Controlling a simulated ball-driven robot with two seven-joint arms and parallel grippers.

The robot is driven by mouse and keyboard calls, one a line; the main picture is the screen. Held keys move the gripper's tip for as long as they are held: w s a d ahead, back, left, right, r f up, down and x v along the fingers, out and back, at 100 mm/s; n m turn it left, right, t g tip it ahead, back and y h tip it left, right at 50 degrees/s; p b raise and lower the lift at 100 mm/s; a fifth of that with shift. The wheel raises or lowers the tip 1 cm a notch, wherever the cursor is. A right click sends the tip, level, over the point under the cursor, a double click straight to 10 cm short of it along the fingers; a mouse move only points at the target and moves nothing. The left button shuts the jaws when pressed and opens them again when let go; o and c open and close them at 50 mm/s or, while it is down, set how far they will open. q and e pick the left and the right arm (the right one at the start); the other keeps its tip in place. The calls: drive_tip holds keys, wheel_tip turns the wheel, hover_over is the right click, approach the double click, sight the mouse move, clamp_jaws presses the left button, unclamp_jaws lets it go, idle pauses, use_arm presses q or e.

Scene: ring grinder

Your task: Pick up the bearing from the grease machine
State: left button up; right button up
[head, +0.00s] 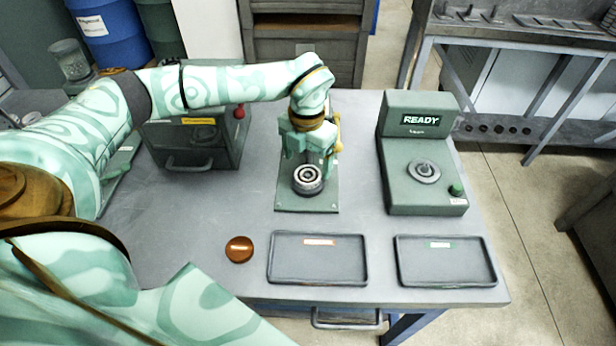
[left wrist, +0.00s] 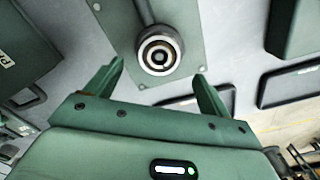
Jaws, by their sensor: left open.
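The bearing (head: 308,177), a dark ring with a bright metal inner ring, sits on a green machine with a flat base plate (head: 290,206) at the table's middle; I take this as the grease machine. In the left wrist view the bearing (left wrist: 158,52) shows just past the fingertips, roughly centred between them. My left gripper (head: 309,158) is open and empty, pointing down, a little above and behind the bearing in the head view. Its arm and hand hide much of the machine's upper part. My right gripper is not in view.
A green READY machine (head: 392,185) stands to the right. Two shallow trays, one with an orange label (head: 320,276) and one with a green label (head: 445,276), lie at the front edge beside an orange-brown disc (head: 239,249). A green box with a handle (head: 195,150) stands left.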

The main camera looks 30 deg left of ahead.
sight(308, 175)
use_arm(q)
drive_tip(key=f, duration=0.3)
drive_tip(key=f+b, duration=0.1)
drive_tip(key=f, duration=0.1)
drive_tip(key=shift+w+a, duration=0.1)
drive_tip(key=shift+w, duration=0.2)
drive_tip(key=shift+r, duration=0.2)
drive_tip(key=c, duration=1.2)
